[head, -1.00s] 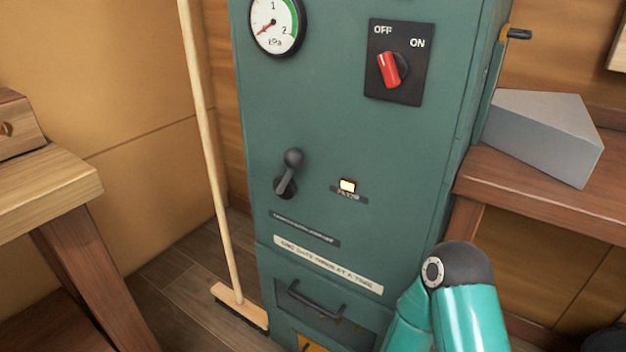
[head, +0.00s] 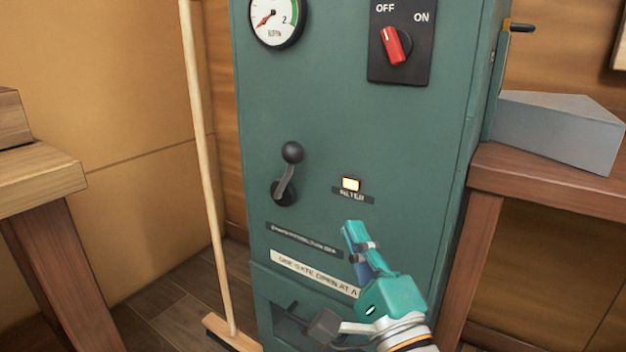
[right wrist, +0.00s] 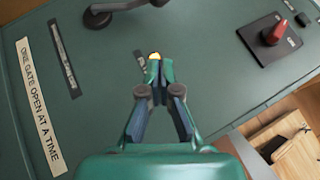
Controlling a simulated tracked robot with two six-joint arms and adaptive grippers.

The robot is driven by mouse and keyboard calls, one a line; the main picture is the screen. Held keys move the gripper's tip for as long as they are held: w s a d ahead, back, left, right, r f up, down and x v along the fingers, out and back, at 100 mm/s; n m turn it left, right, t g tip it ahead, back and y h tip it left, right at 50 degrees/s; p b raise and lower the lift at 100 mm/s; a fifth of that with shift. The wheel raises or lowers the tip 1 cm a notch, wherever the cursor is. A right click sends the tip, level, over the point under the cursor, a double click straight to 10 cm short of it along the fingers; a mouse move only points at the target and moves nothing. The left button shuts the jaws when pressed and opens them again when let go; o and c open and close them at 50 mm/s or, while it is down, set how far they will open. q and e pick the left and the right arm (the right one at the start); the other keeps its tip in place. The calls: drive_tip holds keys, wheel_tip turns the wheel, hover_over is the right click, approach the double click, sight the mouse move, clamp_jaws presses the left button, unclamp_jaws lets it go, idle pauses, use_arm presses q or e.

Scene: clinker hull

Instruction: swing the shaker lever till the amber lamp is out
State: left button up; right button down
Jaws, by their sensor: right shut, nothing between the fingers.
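The shaker lever (head: 286,178) is a dark grey arm with a round knob, on the front of the green cabinet. Its knob points up, leaning slightly right; part of it also shows at the top of the right wrist view (right wrist: 98,18). The amber lamp (head: 351,184) to its right is lit. In the right wrist view the lamp (right wrist: 154,56) shows just beyond my fingertips. My right gripper (head: 352,232) is shut and empty, in front of the cabinet, below the lamp and to the right of the lever. My left gripper is not in view.
The green cabinet (head: 340,120) carries a gauge (head: 276,20), a red switch (head: 396,46) turned toward OFF and a lower handle. A broom (head: 205,160) leans at its left. A bench with a grey wedge-shaped block (head: 560,125) stands at the right, another bench (head: 40,180) at the left.

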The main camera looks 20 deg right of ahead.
drive_tip(key=a+p+x, duration=0.2)
drive_tip(key=p+x, duration=0.5)
drive_tip(key=x, duration=0.5)
drive_tip(key=shift+w+a+r, duration=0.25)
drive_tip(key=shift+a+r, duration=0.15)
drive_tip(key=shift+d, duration=0.1)
